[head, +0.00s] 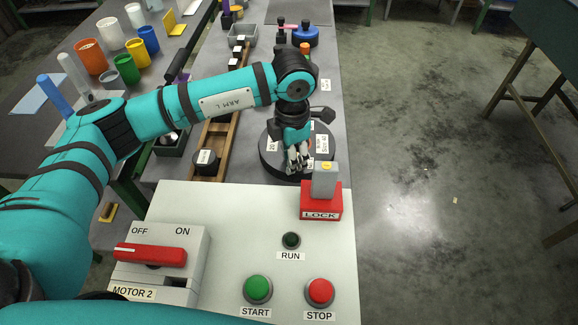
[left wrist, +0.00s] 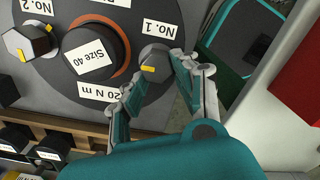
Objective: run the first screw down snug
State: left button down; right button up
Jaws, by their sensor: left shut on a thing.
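A round dark disperser plate (head: 266,160) lies on the bench just beyond the control panel. In the left wrist view it carries labels "No. 1", "No. 2", "Size 40" and "20 N m" around a central hub with a brown ring. The first screw (left wrist: 154,57), a grey hex head with a yellow mark, is beside the "No. 1" label. My left gripper (head: 298,158) points down at the plate; in the left wrist view its fingers (left wrist: 158,72) are shut on this screw head from both sides. The second screw (left wrist: 28,40) stands by "No. 2", also with a yellow mark. My right gripper is out of view.
A control panel (head: 215,225) is in front, with a red LOCK block (head: 320,203), START button (head: 257,288), STOP button (head: 319,291) and MOTOR 2 switch (head: 150,254). A wooden rack (head: 228,140) with dark parts stands left of the plate.

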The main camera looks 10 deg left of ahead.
pick_arm(q)
jog(key=shift+s+f+m+b, duration=0.2)
jog(key=shift+s+m+b, duration=0.05)
jog(key=shift+m+b, duration=0.4)
jog(key=c, duration=1.2)
grip_release()
jog(key=shift+c, duration=0.2)
jog(key=shift+o, duration=1.2)
jog(key=shift+s+r, duration=0.1)
jog(key=shift+r, duration=0.15)
